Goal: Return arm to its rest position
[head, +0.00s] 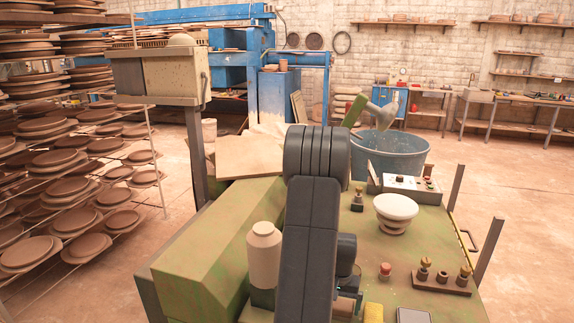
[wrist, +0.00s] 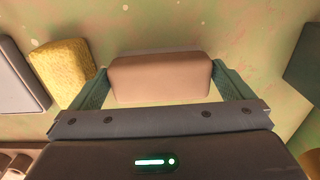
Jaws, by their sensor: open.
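My dark grey arm (head: 311,220) rises through the middle of the head view, over the green-brown machine top, and hides my gripper there. In the wrist view my gripper (wrist: 160,67) is open, with its two green fingers on either side of a tan block (wrist: 160,77). Whether the fingers touch the block cannot be told. A part of what looks like the same block shows beside my arm in the head view (head: 345,306).
A yellow sponge (head: 373,312) lies close by, also in the wrist view (wrist: 62,74). A white bowl (head: 395,210), a red button (head: 385,270), a control box (head: 410,187) and a pale bottle (head: 264,252) stand around my arm. A blue tub (head: 392,155) is behind.

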